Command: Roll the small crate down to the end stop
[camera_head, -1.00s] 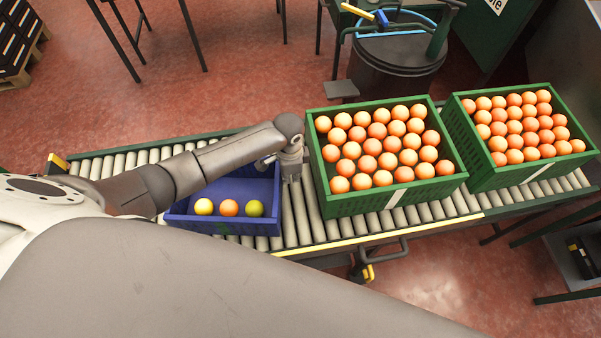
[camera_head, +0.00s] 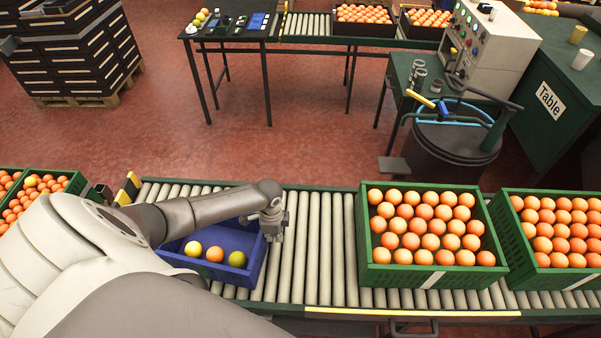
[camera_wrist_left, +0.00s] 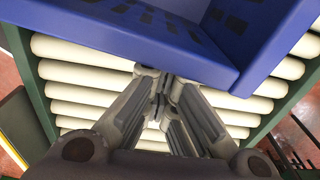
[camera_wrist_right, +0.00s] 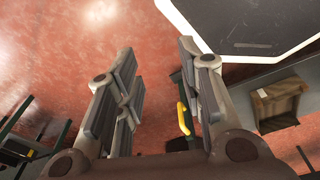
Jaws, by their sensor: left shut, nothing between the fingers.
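The small blue crate (camera_head: 254,270) sits on the conveyor rollers with a yellow, an orange and a greenish fruit inside. My left arm crosses over it and hides part of it. My left gripper (camera_head: 273,232) is shut and empty, pointing down at the crate's right side. In the left wrist view the shut fingers (camera_wrist_left: 160,78) are close beside the blue crate wall (camera_wrist_left: 110,38); I cannot tell whether they touch. The yellow and black end stop (camera_head: 128,189) is at the conveyor's left end. My right gripper (camera_wrist_right: 150,75) is open and empty, away from the conveyor.
Two green crates of oranges, the nearer one (camera_head: 427,279) and another (camera_head: 545,281), stand on the rollers to the right. Bare rollers (camera_head: 318,240) lie between them and the blue crate. More green crates (camera_head: 78,183) stand beyond the left end. A dark bin (camera_head: 450,150) stands behind.

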